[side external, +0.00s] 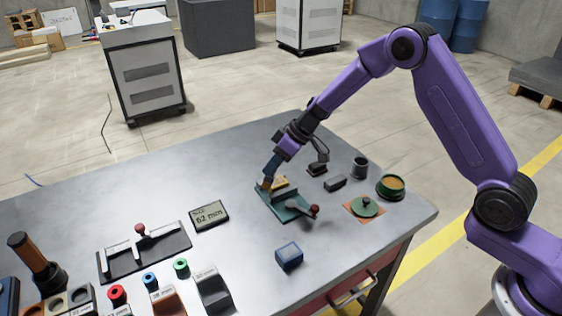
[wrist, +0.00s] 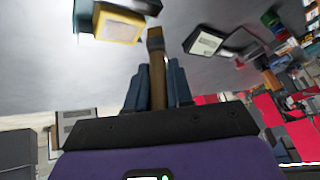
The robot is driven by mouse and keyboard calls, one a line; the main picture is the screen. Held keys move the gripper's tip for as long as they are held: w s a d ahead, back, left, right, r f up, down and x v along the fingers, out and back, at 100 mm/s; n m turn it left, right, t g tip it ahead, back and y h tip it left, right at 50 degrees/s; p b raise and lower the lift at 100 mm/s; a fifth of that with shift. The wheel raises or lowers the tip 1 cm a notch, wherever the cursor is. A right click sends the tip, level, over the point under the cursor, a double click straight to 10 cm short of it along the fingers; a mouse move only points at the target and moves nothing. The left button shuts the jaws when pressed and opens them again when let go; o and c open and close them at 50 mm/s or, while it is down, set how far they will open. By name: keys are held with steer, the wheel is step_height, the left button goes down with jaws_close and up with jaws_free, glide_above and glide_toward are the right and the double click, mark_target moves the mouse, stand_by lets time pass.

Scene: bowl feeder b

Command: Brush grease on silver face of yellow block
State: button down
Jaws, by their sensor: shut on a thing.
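The yellow block (side external: 279,183) sits in a teal vise (side external: 283,207) on the table. My gripper (wrist: 155,88) is shut on a brush (wrist: 158,75) with a brown handle and dark tip. In the side view my gripper (side external: 273,165) is just above the block's left end, brush pointing down. In the wrist view the brush tip appears beside the block; contact cannot be told. An open green tin (side external: 391,186) holds orange-brown grease.
A green lid (side external: 366,205) lies on an orange mat right of the vise. A blue cube (side external: 289,256) is in front. A display reading 62 mm (side external: 209,215) lies left. Black items (side external: 335,183) stand behind.

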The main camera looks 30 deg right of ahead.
steer(key=shift+d+r, duration=0.15)
steer(key=shift+r, duration=3.9)
steer(key=shift+w+f, duration=0.1)
steer(key=shift+w+d+f+g, duration=0.25)
steer(key=shift+w, duration=0.2)
steer(key=shift+w+d+f+g, duration=0.2)
steer(key=shift+w+f+g, duration=0.05)
steer(key=shift+w, duration=0.2)
